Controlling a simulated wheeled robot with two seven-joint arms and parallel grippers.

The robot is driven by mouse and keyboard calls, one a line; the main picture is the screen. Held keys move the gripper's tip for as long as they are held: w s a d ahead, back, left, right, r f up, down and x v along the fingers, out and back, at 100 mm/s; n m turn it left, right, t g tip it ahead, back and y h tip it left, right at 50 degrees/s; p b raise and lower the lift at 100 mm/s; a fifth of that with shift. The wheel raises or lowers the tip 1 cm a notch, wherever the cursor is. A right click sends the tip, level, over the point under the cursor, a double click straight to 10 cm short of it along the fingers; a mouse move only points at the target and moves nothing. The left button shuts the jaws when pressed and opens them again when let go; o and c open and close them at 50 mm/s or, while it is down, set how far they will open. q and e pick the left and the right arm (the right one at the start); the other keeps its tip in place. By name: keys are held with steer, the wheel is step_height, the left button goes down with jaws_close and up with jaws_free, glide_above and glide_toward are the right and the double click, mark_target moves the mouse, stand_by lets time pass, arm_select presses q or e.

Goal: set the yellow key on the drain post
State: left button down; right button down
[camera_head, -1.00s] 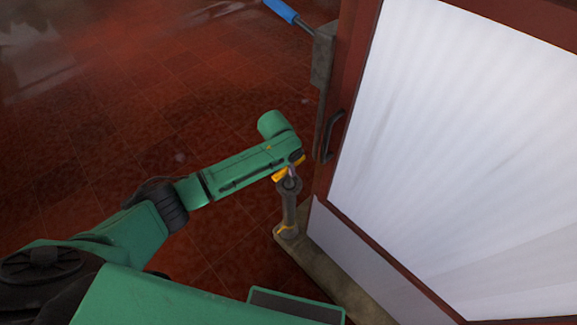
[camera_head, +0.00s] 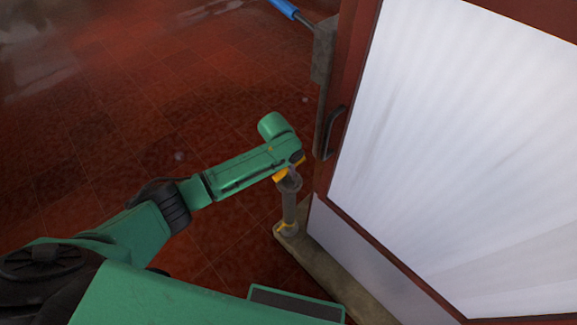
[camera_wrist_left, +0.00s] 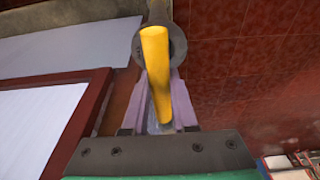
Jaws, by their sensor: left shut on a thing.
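The yellow key (camera_head: 280,176) is in my left gripper (camera_head: 291,171), just at the top of the grey drain post (camera_head: 289,208). In the left wrist view the key (camera_wrist_left: 154,70) is a long yellow bar between the shut fingers of my left gripper (camera_wrist_left: 158,108). The round grey top of the drain post (camera_wrist_left: 179,45) shows behind the key there. The key overlaps the post top in both views; I cannot tell whether they touch. My right gripper is not in view.
The post stands on a stone ledge (camera_head: 335,275) beside a red-framed door with a white panel (camera_head: 450,150). A dark door handle (camera_head: 332,134) and a blue-gripped lever (camera_head: 284,8) are close by. Red tiled floor (camera_head: 120,110) lies open to the left.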

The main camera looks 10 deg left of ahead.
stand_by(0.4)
arm_select(q)
steer(key=shift+p, duration=0.3)
steer(key=shift+f, duration=0.1)
steer(key=shift+c, duration=1.2)
jaws_free()
steer(key=p+v, duration=0.2)
steer(key=p, duration=0.1)
steer(key=w+p+v, duration=0.1)
steer(key=p+v, duration=0.2)
steer(key=d+p+v, duration=0.1)
steer(key=p+v, duration=0.2)
steer(key=shift+w+r, duration=0.2)
steer(key=shift+r, duration=0.2)
